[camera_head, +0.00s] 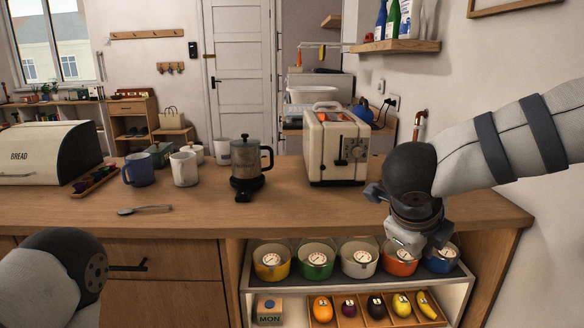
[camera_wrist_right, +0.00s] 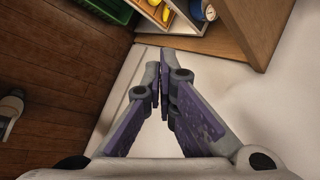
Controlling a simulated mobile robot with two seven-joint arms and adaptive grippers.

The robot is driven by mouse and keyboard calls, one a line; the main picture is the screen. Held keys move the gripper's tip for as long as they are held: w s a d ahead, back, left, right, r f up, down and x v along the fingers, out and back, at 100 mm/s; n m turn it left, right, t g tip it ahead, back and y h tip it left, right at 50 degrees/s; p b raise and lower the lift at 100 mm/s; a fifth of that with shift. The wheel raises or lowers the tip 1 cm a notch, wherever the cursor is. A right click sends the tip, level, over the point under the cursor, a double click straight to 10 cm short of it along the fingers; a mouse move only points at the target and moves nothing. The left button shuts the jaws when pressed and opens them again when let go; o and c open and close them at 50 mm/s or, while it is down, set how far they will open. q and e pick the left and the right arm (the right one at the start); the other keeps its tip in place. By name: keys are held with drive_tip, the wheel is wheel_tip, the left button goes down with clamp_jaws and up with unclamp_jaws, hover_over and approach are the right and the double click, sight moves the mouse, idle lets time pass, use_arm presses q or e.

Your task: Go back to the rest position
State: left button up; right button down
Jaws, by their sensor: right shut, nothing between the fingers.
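My right gripper (camera_head: 407,240) hangs at the right end of the wooden counter (camera_head: 290,212), in front of the shelf with the coloured pots. In the right wrist view its two fingers (camera_wrist_right: 163,84) meet at the tips with nothing between them. It points down past the side of the shelf unit. My left arm (camera_head: 60,278) shows at the lower left of the head view, in front of the drawers. Its gripper is out of the picture.
Below, the open shelf (camera_head: 350,282) holds several pots. A wall (camera_head: 545,200) bounds the right side.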

drive_tip(key=s+f+n, duration=0.4)
drive_tip(key=f+n, duration=0.1)
drive_tip(key=f, duration=0.2)
drive_tip(key=s+d+f+n+y, duration=0.1)
drive_tip(key=s+f+n, duration=0.2)
drive_tip(key=f+n, duration=0.35)
drive_tip(key=s+f+n, duration=0.3)
drive_tip(key=s+f, duration=0.1)
drive_tip(key=f, duration=0.5)
drive_tip(key=s+f+n+g+y, duration=0.1)
drive_tip(key=s+f+n+g, duration=0.1)
drive_tip(key=s, duration=0.7)
drive_tip(key=s+f+n+g+y, duration=0.1)
drive_tip(key=s+f+n+g, duration=0.1)
drive_tip(key=s+f+n, duration=0.2)
drive_tip(key=s+f+n+g+y, duration=0.1)
drive_tip(key=s+f+n+g, duration=0.2)
drive_tip(key=s+n, duration=0.4)
drive_tip(key=s, duration=0.8)
drive_tip(key=shift+s+n, duration=0.2)
drive_tip(key=shift+n, duration=0.15)
